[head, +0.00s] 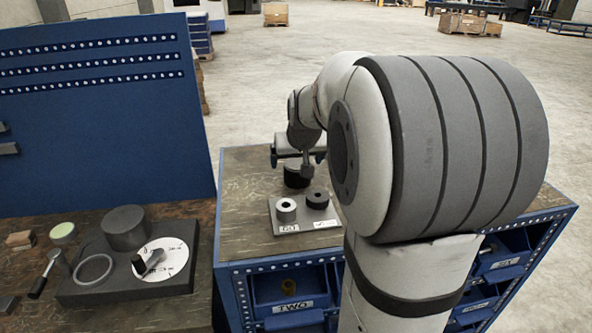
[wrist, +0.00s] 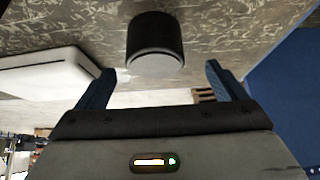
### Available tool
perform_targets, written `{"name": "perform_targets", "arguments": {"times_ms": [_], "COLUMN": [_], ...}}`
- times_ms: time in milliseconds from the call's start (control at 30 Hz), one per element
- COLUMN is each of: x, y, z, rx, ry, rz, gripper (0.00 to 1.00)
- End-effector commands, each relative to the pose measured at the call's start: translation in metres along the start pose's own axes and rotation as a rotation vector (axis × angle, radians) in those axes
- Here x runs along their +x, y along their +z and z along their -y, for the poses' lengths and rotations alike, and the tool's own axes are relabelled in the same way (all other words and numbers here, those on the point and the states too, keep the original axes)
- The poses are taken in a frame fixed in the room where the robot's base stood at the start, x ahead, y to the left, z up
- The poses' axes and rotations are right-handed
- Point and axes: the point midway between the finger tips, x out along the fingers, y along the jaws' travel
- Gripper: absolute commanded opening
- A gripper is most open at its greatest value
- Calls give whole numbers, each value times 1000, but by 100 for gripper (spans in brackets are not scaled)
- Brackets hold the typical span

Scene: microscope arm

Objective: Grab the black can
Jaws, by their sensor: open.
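The black can (head: 296,178) stands on the wooden top of the blue-fronted cabinet, behind a grey plate, partly hidden by my gripper in the head view. In the wrist view the black can (wrist: 155,38) lies ahead of the gap between the two blue fingers, roughly centred. My gripper (head: 297,158) is open and empty, close above the can in the head view. The wrist view also shows my gripper (wrist: 160,70) with fingers wide apart and no visible contact with the can.
A blue perforated panel (head: 100,130) and a workbench with a round-dial fixture (head: 125,285) stand left. Cabinet top left of the plate is clear.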

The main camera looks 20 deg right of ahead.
Motion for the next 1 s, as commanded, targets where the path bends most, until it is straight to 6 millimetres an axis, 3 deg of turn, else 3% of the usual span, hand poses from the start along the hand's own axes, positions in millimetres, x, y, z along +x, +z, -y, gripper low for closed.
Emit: {"name": "perform_targets", "arguments": {"times_ms": [333,667,1000], "x": [46,54,53], "y": [4,4,4], "z": [-8,-10,-10], "rx": [13,16,17], "ry": [9,10,11], "rz": [2,-1,-1], "gripper": [91,91,63]}}
